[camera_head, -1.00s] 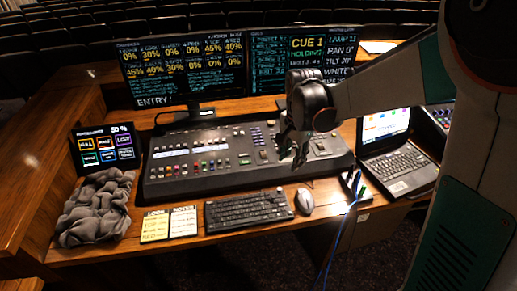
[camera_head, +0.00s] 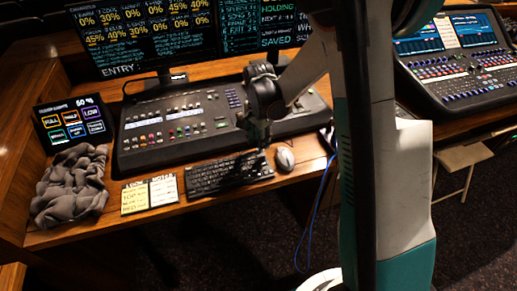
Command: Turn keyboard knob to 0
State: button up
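The black keyboard (camera_head: 230,174) lies on the wooden desk in front of the large console. Its knob is too small and dark to make out; the keyboard's right end is partly behind my gripper. My gripper (camera_head: 264,143) points down over the back right corner of the keyboard, close to it. I cannot tell whether it touches the keyboard or the knob. Its fingers are dark against the console, so their opening is unclear.
A white mouse (camera_head: 285,159) lies just right of the keyboard. Yellow and white note cards (camera_head: 149,193) lie left of it. The mixing console (camera_head: 150,155) stands behind. A grey cloth (camera_head: 72,187) and a small screen (camera_head: 75,122) are at the left. A blue cable (camera_head: 318,208) hangs at the desk's front.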

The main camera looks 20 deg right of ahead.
jog(key=shift+f+b, duration=0.35)
jog(key=shift+f, duration=1.3)
grip_shut()
jog(key=shift+n, duration=0.4)
jog(key=n+b, duration=0.1)
jog(key=n, duration=0.2)
jog(key=shift+n, duration=0.3)
jog(key=n, duration=0.4)
jog(key=shift+n, duration=0.3)
jog(key=n+b, duration=0.1)
jog(key=n, duration=0.3)
jog(key=shift+n, duration=2.5)
